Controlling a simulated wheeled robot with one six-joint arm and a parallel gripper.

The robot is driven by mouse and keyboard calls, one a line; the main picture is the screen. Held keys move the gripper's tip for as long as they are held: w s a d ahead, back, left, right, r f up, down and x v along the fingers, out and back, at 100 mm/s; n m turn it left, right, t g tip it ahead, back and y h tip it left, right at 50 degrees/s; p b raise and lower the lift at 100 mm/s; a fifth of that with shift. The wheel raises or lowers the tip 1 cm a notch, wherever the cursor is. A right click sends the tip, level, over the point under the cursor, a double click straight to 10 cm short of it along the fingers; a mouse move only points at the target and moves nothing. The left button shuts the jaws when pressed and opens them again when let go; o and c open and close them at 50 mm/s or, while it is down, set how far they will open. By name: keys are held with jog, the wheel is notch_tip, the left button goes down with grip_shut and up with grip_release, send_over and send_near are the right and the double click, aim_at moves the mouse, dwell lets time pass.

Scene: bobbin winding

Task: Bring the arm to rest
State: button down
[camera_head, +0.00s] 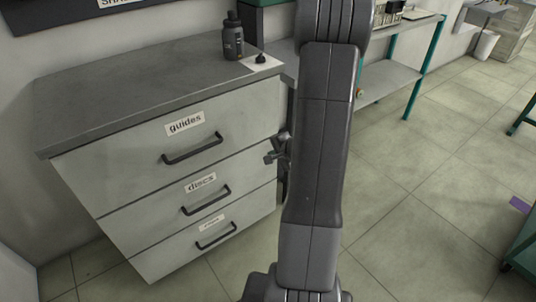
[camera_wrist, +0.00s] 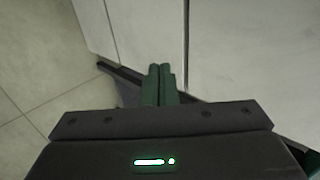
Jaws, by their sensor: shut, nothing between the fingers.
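My arm stands upright in the middle of the head view, in front of a grey cabinet (camera_head: 140,80). My gripper (camera_wrist: 158,84) shows in the wrist view with its two green fingers together and nothing between them. It is close to pale panels with dark seams (camera_wrist: 150,35). In the head view the gripper is mostly hidden behind the arm; only small dark parts stick out at the arm's left side, near the cabinet's right edge.
The cabinet has a "guides" drawer (camera_head: 215,130), a "discs" drawer (camera_head: 170,215) and a lower drawer (camera_head: 170,255), all looking shut. A dark bottle (camera_head: 232,42) stands on top. A green-legged bench (camera_head: 395,80) is behind right. Tiled floor (camera_head: 430,200) is open at right.

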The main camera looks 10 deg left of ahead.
jog(key=shift+s+d+r, duration=0.25)
